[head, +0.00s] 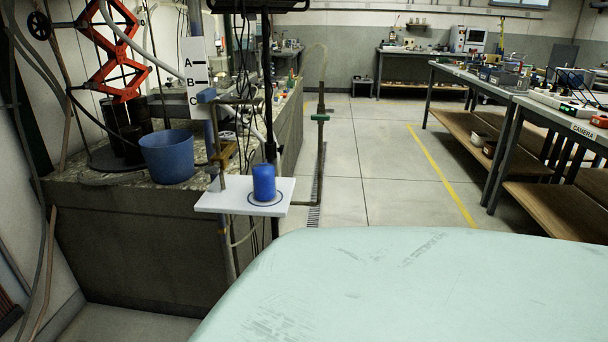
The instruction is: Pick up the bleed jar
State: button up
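A small blue cylinder with a rounded top, which looks like the bleed jar (264,182), stands upright on a white shelf plate (222,203). A dark ring is marked on the plate around the jar's foot. The plate sits in front of the stone-topped tank bench, left of the picture's middle. My gripper is not in view.
A brass-coloured valve and thin pipe (219,150) rise by the plate's left rear. A blue bucket (167,156) stands on the bench (125,240) to the left. A dark vertical pole (270,110) stands just behind the jar. Tiled floor (370,175) to the right is clear.

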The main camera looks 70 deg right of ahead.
aim_at(263, 168)
jog(key=z, duration=1.85)
